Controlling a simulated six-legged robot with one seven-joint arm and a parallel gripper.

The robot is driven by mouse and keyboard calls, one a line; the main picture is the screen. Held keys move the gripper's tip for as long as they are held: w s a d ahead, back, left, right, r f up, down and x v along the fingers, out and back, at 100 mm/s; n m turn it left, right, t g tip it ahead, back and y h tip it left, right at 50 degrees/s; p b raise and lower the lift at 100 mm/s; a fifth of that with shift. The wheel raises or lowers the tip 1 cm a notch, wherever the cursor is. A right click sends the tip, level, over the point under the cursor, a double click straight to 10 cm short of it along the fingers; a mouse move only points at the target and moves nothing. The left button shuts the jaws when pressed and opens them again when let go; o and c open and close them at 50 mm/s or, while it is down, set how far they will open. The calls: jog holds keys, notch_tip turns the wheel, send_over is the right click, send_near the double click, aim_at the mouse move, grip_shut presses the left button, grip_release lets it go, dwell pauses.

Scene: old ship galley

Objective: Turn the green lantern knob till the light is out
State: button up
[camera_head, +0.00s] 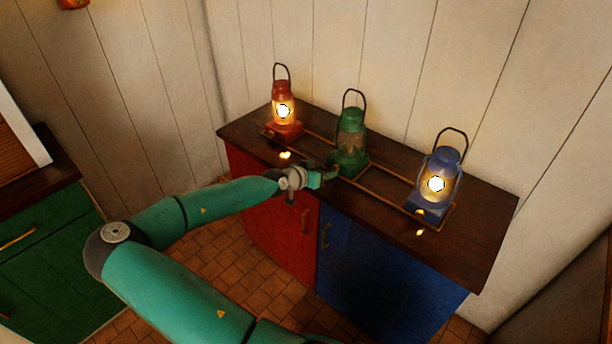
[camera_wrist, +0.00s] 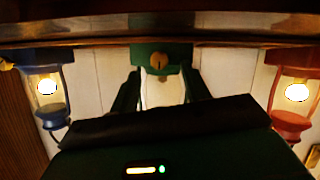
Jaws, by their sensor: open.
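The green lantern (camera_head: 351,125) stands in the middle of the counter, and its glass looks dark. Its round brass knob (camera_wrist: 160,63) faces my gripper on the green base and carries a dark upright mark. In the head view my gripper hides this knob. My gripper (camera_head: 331,172) is at the front of the green lantern's base. In the wrist view, which is upside down, the fingers of my gripper (camera_wrist: 160,75) stand open on either side of the knob, with a gap on both sides. Nothing is held.
A lit red lantern (camera_head: 283,125) stands to the left and a lit blue lantern (camera_head: 440,165) to the right, each with a small brass knob in front. All stand along a railed strip on the dark wooden counter (camera_head: 480,225). A plank wall closes the back.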

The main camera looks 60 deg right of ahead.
jog(key=v, duration=1)
